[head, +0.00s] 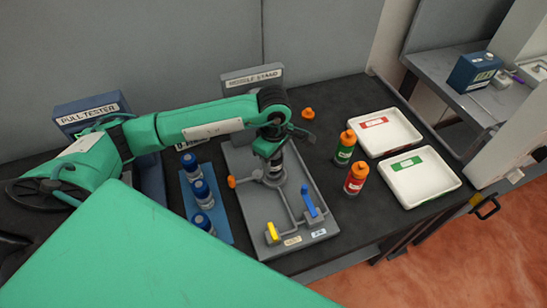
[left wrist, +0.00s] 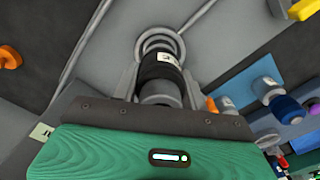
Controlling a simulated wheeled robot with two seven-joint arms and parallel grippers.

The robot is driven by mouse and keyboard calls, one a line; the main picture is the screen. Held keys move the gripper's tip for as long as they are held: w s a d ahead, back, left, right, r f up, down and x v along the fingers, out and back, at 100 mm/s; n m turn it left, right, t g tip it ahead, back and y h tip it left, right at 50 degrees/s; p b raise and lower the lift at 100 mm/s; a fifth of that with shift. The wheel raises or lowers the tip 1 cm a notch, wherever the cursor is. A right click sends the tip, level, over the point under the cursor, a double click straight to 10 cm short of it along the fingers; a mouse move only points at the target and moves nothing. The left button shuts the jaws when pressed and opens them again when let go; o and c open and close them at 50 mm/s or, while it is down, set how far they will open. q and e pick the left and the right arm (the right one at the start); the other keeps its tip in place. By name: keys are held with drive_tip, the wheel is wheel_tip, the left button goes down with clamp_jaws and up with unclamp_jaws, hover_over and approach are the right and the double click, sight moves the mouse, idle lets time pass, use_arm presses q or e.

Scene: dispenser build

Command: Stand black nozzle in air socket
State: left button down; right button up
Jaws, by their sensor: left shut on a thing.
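My left gripper (head: 273,160) is over the grey board (head: 247,195). It is shut on the black nozzle, which shows clearly in the left wrist view (left wrist: 160,68) as a black cylinder with a grey end and a small white label. The nozzle's far end lines up with the round ringed grey socket (left wrist: 161,40), which also shows in the head view (head: 275,180). I cannot tell whether the nozzle is seated or just above it. The gripper hides much of the nozzle in the head view. My right gripper is not in view.
The board carries a yellow lever (head: 272,232), a blue lever (head: 309,202) and an orange knob (head: 232,182). Blue-capped bottles (head: 201,190) stand on a blue rack at left. Orange-capped bottles (head: 345,148) and white trays (head: 420,182) are at right.

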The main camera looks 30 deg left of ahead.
use_arm(q)
drive_tip(key=shift+b, duration=0.35)
idle(0.7)
drive_tip(key=shift+f+b, duration=0.55)
drive_tip(key=shift+b, duration=0.1)
drive_tip(key=c, duration=1.2)
unclamp_jaws()
drive_tip(key=shift+o, duration=0.8)
